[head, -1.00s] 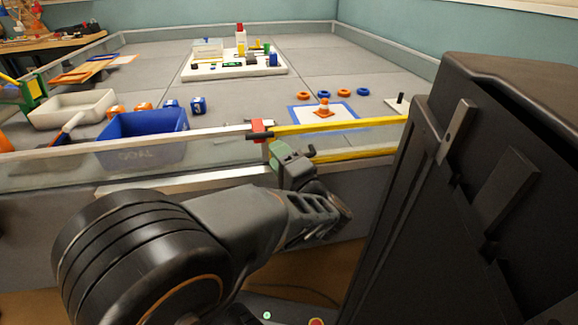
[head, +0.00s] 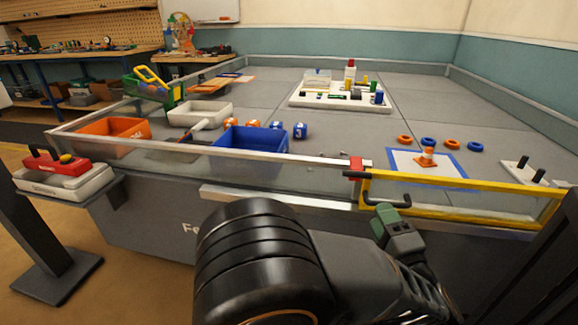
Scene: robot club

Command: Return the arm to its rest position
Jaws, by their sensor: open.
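My arm reaches in from the bottom of the head view, its links dark grey and black. My gripper (head: 388,212) is at its far end, with a green part and a dark finger showing. It is open, and I see nothing held in it. It is in front of the yellow-framed gate (head: 470,216), close to the gate's left end in the picture. I cannot tell whether it touches the gate. A red latch piece (head: 356,168) sits on the fence at that end of the gate.
Behind the clear fence are a blue bin (head: 250,141), an orange bin (head: 113,128), a white tray (head: 200,113), an orange cone (head: 427,157) and a white board (head: 340,101) with small items. A red-and-white box (head: 62,177) rests on a side shelf. Open floor shows at left.

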